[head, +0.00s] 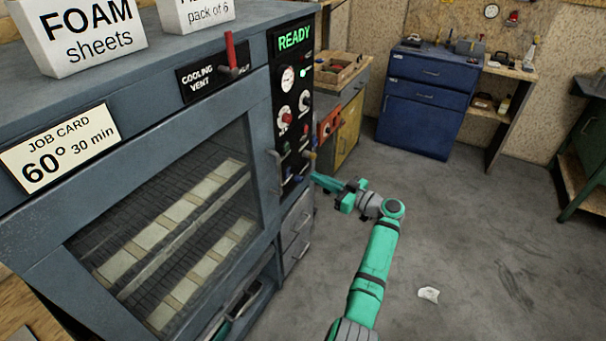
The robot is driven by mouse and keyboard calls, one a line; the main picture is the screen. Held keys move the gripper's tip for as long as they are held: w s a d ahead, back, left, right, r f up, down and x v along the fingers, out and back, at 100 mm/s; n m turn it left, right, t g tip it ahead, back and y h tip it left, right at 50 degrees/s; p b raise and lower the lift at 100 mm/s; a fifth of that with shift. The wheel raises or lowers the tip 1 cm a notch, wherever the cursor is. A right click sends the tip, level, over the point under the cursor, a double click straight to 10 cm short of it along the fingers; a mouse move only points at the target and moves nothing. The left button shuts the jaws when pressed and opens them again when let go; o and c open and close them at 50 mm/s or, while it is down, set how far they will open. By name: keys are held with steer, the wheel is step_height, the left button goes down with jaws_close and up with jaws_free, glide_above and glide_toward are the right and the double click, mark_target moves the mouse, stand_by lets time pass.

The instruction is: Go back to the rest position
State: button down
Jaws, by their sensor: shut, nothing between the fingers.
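My gripper (318,180) is at the end of my green arm, which reaches forward from the lower middle of the head view. The gripper is shut and empty. Its tip is close to the lower part of the oven's black control panel (292,100), near the small switches and knobs there. I cannot tell whether it touches the panel. The panel shows a green READY display (294,38) and several dials.
A grey oven (262,120) with a shut glass door fills the left, with pale sheets on racks inside. A job card (60,148) reads 60°, 30 min. A blue cabinet (425,98) stands behind. The floor at right is clear except a scrap (428,294).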

steer(key=s+f+m+t+h, duration=0.1)
steer(key=s+f+m+h, duration=0.35)
steer(key=f, duration=0.75)
steer(key=s+f+m+h, duration=0.2)
steer(key=s+f, duration=0.5)
steer(key=f, duration=0.6)
steer(key=s+d+f+m+h, duration=0.1)
steer(key=s+f+m+h, duration=0.15)
steer(key=s+f, duration=0.55)
steer(key=s+d+f+m+h, duration=0.1)
steer(key=s+f+h, duration=0.2)
steer(key=s, duration=1)
steer(key=s+r+m+t+h, duration=0.1)
steer(key=s+r+h, duration=0.1)
steer(key=s, duration=0.9)
steer(key=s+r+t, duration=0.2)
steer(key=s+r, duration=0.8)
steer(key=r, duration=0.2)
steer(key=s+a+r+t+h, duration=0.1)
steer(key=s+r, duration=0.9)
steer(key=r, duration=0.3)
steer(key=shift+a+r+t, duration=0.25)
steer(key=shift+a+t, duration=0.05)
steer(key=shift+t, duration=0.1)
